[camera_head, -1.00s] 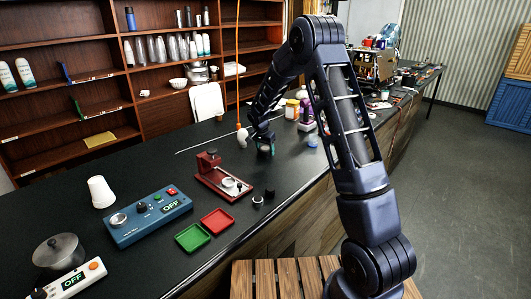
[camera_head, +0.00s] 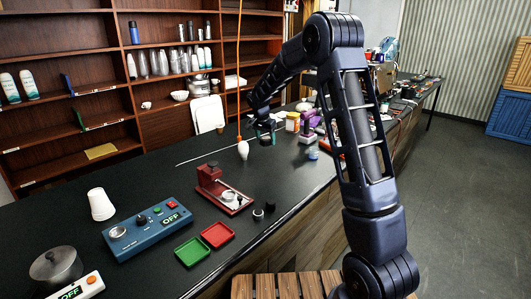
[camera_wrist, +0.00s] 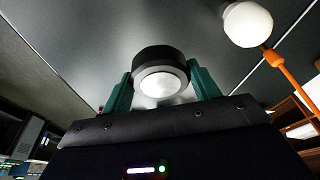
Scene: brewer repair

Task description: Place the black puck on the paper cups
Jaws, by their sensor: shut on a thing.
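My gripper (camera_head: 267,138) is shut on the black puck (camera_wrist: 161,72), which has a pale round face, and holds it above the black counter. In the wrist view the puck sits between the two green fingers. In the head view the puck is small and dark, so its detail is unclear. The paper cups (camera_head: 101,204) form a white upside-down stack on the counter at the left, well apart from my gripper.
A hanging white bulb (camera_head: 243,149) on an orange cord is just left of my gripper. A red press (camera_head: 222,190), blue control box (camera_head: 148,224), green tray (camera_head: 192,250), red tray (camera_head: 217,235) and metal pot (camera_head: 57,266) stand on the counter. Open counter lies around the cups.

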